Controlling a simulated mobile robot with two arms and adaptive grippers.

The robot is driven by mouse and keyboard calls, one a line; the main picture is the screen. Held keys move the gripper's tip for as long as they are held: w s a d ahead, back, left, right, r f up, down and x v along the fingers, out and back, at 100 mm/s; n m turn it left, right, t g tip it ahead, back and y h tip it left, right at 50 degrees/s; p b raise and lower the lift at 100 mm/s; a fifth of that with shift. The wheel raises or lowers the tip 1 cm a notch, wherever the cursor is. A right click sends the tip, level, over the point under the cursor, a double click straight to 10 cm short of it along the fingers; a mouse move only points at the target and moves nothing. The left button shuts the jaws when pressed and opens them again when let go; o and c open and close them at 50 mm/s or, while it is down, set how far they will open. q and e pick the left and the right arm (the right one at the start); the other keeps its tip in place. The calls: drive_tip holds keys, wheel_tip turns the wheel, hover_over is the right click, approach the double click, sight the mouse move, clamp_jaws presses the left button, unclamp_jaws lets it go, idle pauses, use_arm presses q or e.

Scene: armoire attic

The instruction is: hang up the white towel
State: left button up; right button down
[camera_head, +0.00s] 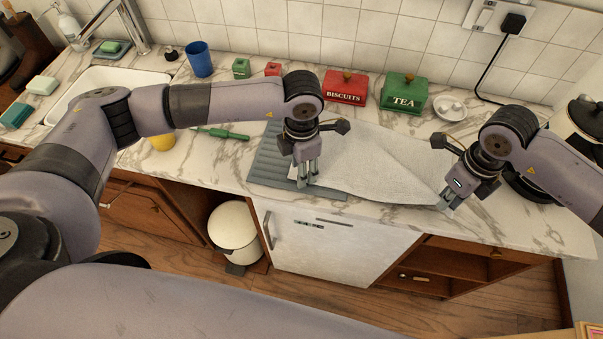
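The white towel (365,165) lies spread on the marble counter, partly over a grey ribbed mat (268,165). My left gripper (307,180) points down at the towel's left end, over the mat. Its fingers look close together, but whether they pinch the cloth is unclear. My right gripper (446,207) is at the towel's right front corner, with its fingertips at the cloth's edge. The corner there looks drawn to a point between the fingertips.
A red biscuits tin (345,88) and green tea tin (404,94) stand behind the towel, with a white dish (449,107) beside them. A white bin (234,228) stands below the counter.

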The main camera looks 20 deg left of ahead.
use_arm(q)
drive_tip(key=shift+f, duration=0.3)
drive_tip(key=shift+f, duration=0.1)
drive_tip(key=shift+c, duration=0.2)
clamp_jaws()
idle(0.8)
idle(0.4)
drive_tip(key=shift+r, duration=2.5)
